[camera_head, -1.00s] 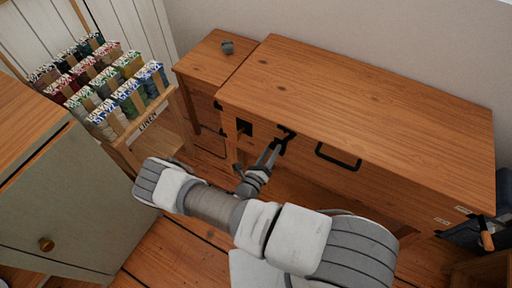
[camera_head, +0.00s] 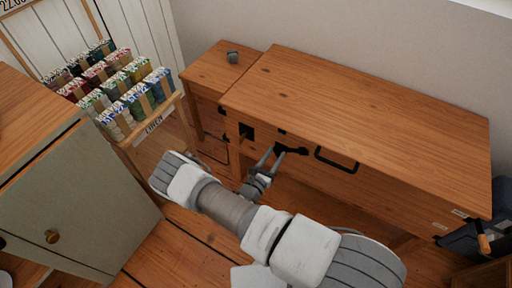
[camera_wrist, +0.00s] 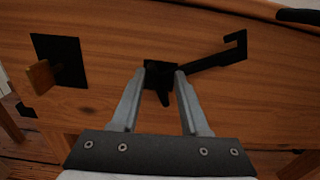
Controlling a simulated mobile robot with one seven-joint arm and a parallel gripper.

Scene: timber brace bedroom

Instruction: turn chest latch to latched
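The chest (camera_head: 370,115) is a long wooden box with a closed lid. Its black latch (camera_head: 291,151) is on the front face; in the wrist view the latch (camera_wrist: 212,62) has a long arm reaching right and slightly up to a hooked end, away from the black plate, and a short tail pointing down. A black square plate (camera_wrist: 68,50) with a wooden peg (camera_wrist: 41,76) sits to the left; it also shows in the head view (camera_head: 247,131). My gripper (camera_wrist: 159,75) is open, with its fingertips on either side of the latch pivot and tail. Contact cannot be told.
A black handle (camera_head: 336,161) is right of the latch. A small wooden cabinet (camera_head: 212,72) with a grey object (camera_head: 232,57) adjoins the chest's left.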

